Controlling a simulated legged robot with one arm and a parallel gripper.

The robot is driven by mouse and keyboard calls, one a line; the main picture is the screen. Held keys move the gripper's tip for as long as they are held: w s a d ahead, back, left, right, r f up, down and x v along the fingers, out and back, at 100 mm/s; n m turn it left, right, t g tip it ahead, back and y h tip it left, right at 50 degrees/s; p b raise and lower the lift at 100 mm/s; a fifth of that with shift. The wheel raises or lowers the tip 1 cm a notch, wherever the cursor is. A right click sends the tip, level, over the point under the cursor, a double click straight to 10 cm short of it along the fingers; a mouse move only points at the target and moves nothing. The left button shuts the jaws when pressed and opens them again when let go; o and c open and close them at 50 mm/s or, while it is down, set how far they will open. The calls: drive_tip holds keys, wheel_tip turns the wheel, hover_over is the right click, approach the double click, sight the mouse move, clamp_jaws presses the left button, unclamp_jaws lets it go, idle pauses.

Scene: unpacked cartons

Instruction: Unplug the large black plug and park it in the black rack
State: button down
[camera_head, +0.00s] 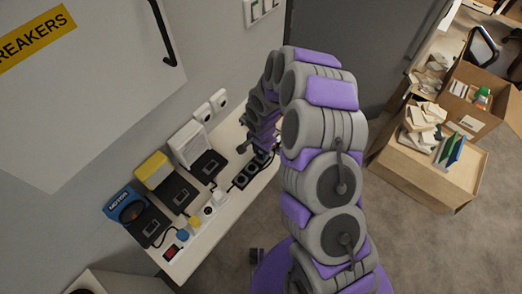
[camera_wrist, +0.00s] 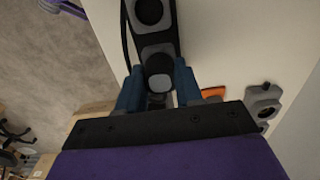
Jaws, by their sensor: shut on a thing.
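My gripper (camera_wrist: 158,88) is at the bottom middle of the wrist view, its two blue fingers closed on a dark piece with a grey face (camera_wrist: 159,83), which looks like the large black plug. The fingers cover much of it. The black rack (camera_wrist: 172,30) with grey round-cornered places runs up from between the fingers; I cannot tell if the held piece touches it. In the head view the black rack (camera_head: 241,180) lies on the bench by the arm, and my arm hides the gripper and held piece.
On the bench (camera_head: 226,217) stand a blue unit (camera_head: 124,205), a yellow unit (camera_head: 152,170) and a white unit (camera_head: 188,144) with black pads. A white strip with plugs lies in front. An orange piece (camera_wrist: 213,92) is right of my fingers. Cartons (camera_head: 420,170) stand far right.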

drive_tip(key=shift+f, duration=0.2)
drive_tip(key=c, duration=0.7)
unclamp_jaws()
drive_tip(key=shift+o, duration=0.2)
drive_tip(key=shift+r, duration=0.1)
wheel_tip(320, 180, up, 17)
drive_tip(key=p, duration=0.1)
drive_tip(key=shift+p, duration=0.35)
drive_tip(key=shift+r, duration=0.1)
